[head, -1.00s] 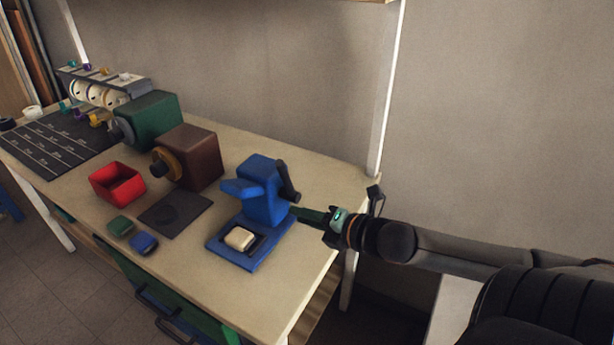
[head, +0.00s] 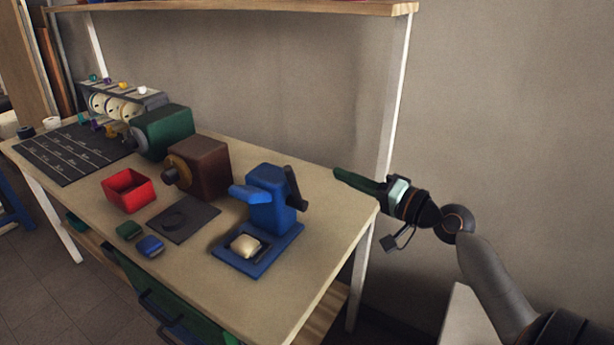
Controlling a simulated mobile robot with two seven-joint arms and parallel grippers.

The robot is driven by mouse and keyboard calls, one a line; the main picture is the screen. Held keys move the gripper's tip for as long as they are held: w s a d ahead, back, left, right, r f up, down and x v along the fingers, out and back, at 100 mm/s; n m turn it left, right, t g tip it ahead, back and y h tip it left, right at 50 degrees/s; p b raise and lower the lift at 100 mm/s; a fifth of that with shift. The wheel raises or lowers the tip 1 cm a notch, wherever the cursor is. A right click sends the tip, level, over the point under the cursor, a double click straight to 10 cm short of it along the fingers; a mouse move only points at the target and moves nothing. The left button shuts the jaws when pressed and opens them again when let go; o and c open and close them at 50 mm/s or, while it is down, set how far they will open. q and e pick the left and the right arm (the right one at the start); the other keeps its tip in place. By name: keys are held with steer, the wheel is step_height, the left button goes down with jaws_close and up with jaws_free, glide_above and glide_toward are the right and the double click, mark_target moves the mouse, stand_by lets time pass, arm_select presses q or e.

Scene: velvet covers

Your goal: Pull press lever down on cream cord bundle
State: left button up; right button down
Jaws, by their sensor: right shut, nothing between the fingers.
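The blue press (head: 268,203) stands on its flat blue base near the right end of the table. Its dark press lever (head: 295,188) sticks up on the right side, tilted. The cream cord bundle (head: 246,246) lies in the dark seat on the base, below the blue arm of the press. My right gripper (head: 340,173) is shut and empty, its green fingers together. It is in the air to the right of the lever and apart from it. My left gripper is not in view.
A brown box (head: 207,165) with a round knob and a green box (head: 163,132) stand left of the press. A red open bin (head: 128,190), a dark pad (head: 183,222), and small green and blue blocks lie nearby. The table's right end is clear.

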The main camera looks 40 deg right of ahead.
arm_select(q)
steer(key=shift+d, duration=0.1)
arm_select(e)
steer(key=shift+s+d+r+m, duration=0.15)
steer(key=shift+r+m, duration=0.15)
steer(key=shift+m, duration=0.4)
steer(key=p+x, duration=0.2)
steer(key=x, duration=0.8)
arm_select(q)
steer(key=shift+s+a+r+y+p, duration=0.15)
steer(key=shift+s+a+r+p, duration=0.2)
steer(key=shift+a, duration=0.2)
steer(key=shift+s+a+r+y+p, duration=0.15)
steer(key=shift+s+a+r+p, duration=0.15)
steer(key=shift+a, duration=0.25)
arm_select(e)
steer(key=s+a, duration=0.1)
steer(key=s+a+f, duration=0.1)
steer(key=a, duration=0.1)
steer(key=shift+a, duration=0.1)
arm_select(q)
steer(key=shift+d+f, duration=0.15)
arm_select(e)
steer(key=shift+s+f, duration=0.1)
steer(key=shift+f, duration=0.05)
